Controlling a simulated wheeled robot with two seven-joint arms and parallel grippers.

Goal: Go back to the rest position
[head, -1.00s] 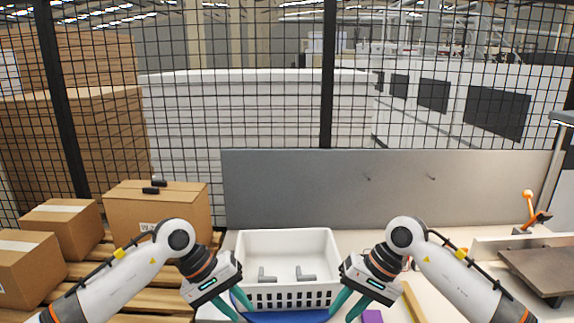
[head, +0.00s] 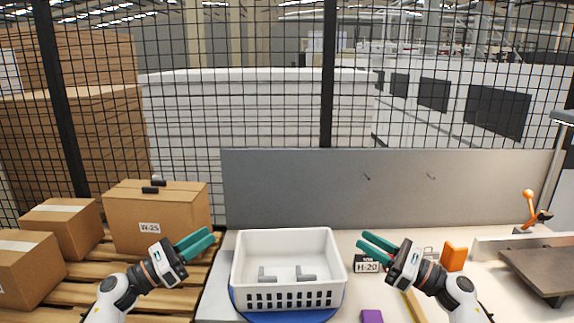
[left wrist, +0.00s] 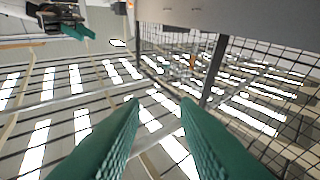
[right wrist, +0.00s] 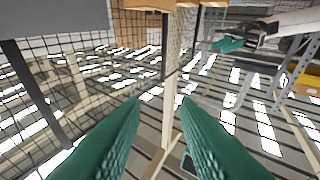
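My left gripper (head: 198,243) is raised at the left of the white basket, pointing up and inward. Its green fingers (left wrist: 155,125) are apart with nothing between them in the left wrist view. My right gripper (head: 372,246) is raised at the right of the basket, pointing up and to the left. Its fingers (right wrist: 158,125) are also apart and empty in the right wrist view. The white basket (head: 289,296) stands on a blue round base (head: 237,309) on the table. Two grey angled pieces (head: 306,273) lie inside it.
Cardboard boxes (head: 125,210) stand on a wooden pallet (head: 165,298) at the left. A grey panel (head: 300,190) and mesh fence rise behind.

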